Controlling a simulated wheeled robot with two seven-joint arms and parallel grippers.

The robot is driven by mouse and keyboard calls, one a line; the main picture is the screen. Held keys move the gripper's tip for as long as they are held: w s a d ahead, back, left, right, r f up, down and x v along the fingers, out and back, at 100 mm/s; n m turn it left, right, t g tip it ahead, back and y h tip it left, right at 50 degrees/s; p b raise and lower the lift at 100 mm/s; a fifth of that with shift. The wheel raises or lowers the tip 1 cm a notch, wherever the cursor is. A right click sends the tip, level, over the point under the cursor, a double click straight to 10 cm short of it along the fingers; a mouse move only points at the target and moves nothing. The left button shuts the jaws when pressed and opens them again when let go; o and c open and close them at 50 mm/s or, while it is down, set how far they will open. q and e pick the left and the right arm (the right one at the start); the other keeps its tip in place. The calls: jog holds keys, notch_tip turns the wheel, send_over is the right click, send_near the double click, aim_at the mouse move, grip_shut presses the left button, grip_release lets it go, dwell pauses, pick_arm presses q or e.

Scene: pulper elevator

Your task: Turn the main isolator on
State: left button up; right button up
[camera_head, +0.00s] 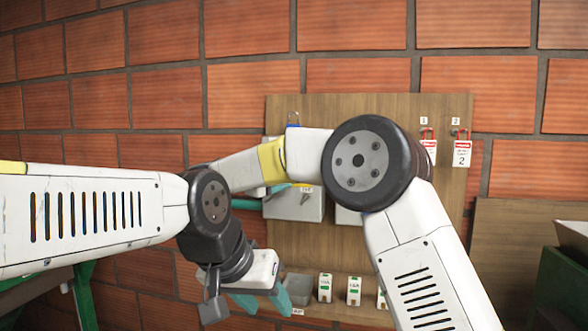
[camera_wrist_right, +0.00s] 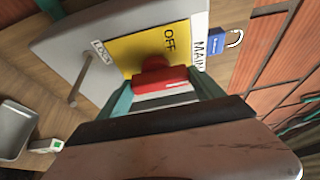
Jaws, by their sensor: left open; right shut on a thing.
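The main isolator (camera_wrist_right: 120,58) is a grey box with a yellow plate marked OFF and a white label reading MAIN, partly cut off. Its red handle (camera_wrist_right: 160,80) lies between the teal fingers of my right gripper (camera_wrist_right: 165,92), which is shut on it. In the head view the lower part of the isolator box (camera_head: 293,208) shows on the wooden board, with its front mostly hidden behind my arms. My right gripper there is largely hidden too. My left gripper (camera_head: 262,301) is open and empty, below the box and in front of the board.
A blue padlock (camera_wrist_right: 217,41) hangs beside the MAIN label. A small metal key or lever (camera_wrist_right: 80,84) sticks out of the box. Two red-and-white tagged padlocks (camera_head: 428,150) hang at the board's upper right. Several small switches (camera_head: 325,288) line the bottom of the wooden board (camera_head: 345,105).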

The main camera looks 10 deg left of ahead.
jog(key=shift+s+a+r, duration=0.15)
jog(key=shift+a+r, duration=0.05)
jog(key=shift+r, duration=0.05)
jog(key=o, duration=1.4)
jog(key=shift+a, duration=0.1)
jog(key=shift+c, duration=0.2)
jog(key=shift+f, duration=0.1)
jog(key=v, duration=0.7)
jog(key=shift+s, duration=0.4)
jog(key=shift+a, duration=0.15)
